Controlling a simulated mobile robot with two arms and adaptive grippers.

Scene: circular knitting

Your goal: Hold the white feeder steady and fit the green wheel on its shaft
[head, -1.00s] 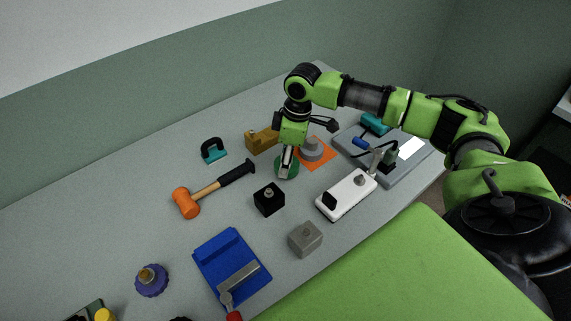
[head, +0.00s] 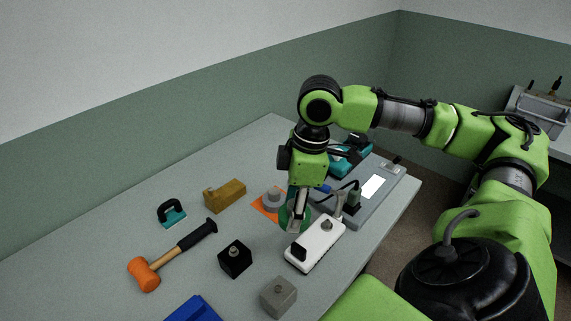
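The white feeder (head: 321,238) lies on the table, with a grey shaft stub on top and a black block at its near left end. My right gripper (head: 295,228) points down just behind and left of the feeder. It is shut on the green wheel (head: 284,217), which is partly hidden behind the fingers. The wheel looks apart from the shaft (head: 326,225), though its exact height cannot be told. My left gripper is not in view.
A grey panel machine (head: 382,201) stands right of the feeder. An orange mat with a grey round part (head: 272,198) lies behind-left. A black block (head: 235,258), grey block (head: 278,297), mallet (head: 145,273), ochre block (head: 225,195) and teal-based black handle (head: 171,213) lie around.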

